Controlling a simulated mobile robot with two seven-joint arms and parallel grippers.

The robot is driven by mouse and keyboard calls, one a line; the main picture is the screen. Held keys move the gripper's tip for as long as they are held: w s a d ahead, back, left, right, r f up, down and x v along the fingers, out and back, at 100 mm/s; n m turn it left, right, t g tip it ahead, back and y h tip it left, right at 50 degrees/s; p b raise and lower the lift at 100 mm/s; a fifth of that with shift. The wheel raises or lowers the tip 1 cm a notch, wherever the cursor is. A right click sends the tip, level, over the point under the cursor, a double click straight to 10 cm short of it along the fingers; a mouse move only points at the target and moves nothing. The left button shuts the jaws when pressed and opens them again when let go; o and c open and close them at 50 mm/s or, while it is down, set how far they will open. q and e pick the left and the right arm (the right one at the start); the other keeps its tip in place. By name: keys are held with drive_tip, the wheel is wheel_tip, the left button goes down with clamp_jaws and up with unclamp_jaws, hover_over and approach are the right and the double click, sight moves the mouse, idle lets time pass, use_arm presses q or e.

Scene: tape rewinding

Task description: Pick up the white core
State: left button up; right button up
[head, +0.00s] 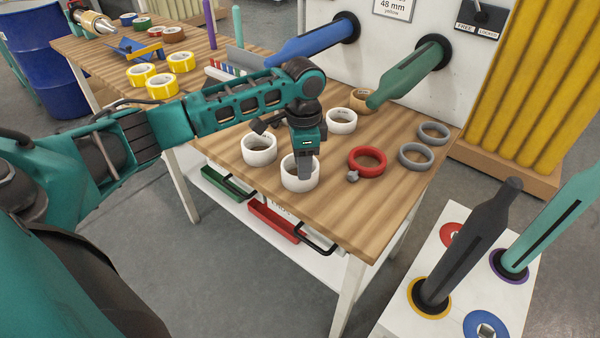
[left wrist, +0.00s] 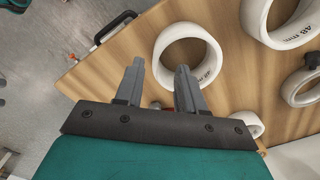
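Several white cores stand on the wooden table (head: 345,215). The nearest white core (head: 300,180) is right under my left gripper (head: 304,178); it also shows in the left wrist view (left wrist: 214,55). There my left gripper (left wrist: 160,66) is open and empty, with one finger outside the core's left side and the other overlapping its near part. I cannot tell whether a finger touches it. A second white core (head: 259,158) stands to the left and a third white core (head: 341,127) farther back. My right gripper is not in view.
A red ring (head: 367,172), two grey rings (head: 416,167) and a small grey knob (head: 352,176) lie to the right. Blue (head: 305,45) and green (head: 410,75) spindles jut over the table's back. Yellow tape rolls (head: 160,92) stand at the left.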

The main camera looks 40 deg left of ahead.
sight(302, 191)
use_arm(q)
drive_tip(key=f, duration=0.5)
drive_tip(key=shift+s+f+b, duration=0.25)
drive_tip(key=shift+f+b, duration=0.1)
drive_tip(key=shift+f, duration=0.05)
clamp_jaws()
